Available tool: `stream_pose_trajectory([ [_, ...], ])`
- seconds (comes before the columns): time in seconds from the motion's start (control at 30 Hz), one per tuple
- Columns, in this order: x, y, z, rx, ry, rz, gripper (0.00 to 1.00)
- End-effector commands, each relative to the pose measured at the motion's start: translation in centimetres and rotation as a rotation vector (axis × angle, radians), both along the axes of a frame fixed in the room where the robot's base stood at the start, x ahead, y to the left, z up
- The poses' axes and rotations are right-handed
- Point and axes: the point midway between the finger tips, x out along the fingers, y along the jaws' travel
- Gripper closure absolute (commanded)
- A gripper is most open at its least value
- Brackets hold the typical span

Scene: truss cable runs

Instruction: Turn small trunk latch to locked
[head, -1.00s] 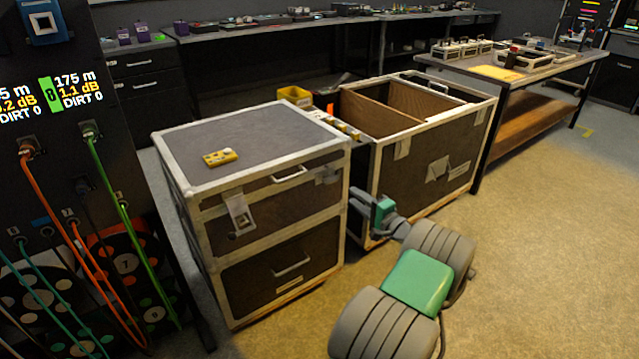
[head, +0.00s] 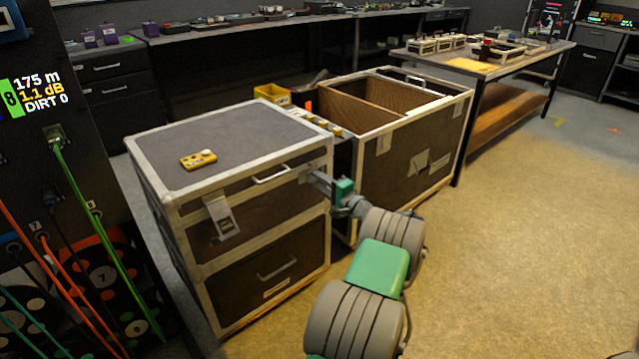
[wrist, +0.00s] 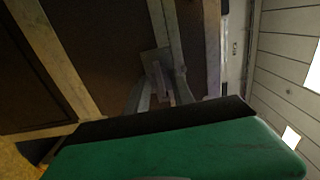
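The small trunk (head: 240,185) is the dark case with pale metal edging at left. One latch (head: 222,215) shows on its front at left, with a plate hanging at a tilt. My gripper (head: 318,179) is at the right end of the same front, at lid-seam height, covering most of what is there. In the wrist view a grey latch plate (wrist: 154,58) sits at the trunk's seam. My gripper (wrist: 160,95) has its fingers apart, one on each side of a narrow latch part. I cannot tell whether they touch it.
A larger open trunk (head: 400,150) stands close behind and right of the small one. A yellow device (head: 198,160) lies on the small trunk's lid. A rack with cables (head: 60,200) is at left. The floor (head: 500,270) at right is clear.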

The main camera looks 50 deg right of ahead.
Motion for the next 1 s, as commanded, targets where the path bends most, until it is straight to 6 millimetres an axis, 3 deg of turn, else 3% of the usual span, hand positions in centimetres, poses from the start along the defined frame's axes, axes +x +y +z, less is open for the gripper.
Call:
stream_pose_trajectory([
  [0.33, -0.03, 0.02, -0.02, 0.0, 0.0, 0.0, 1.0],
  [1.0, -0.02, 0.04, -0.14, -0.02, 0.006, 0.001, 1.0],
])
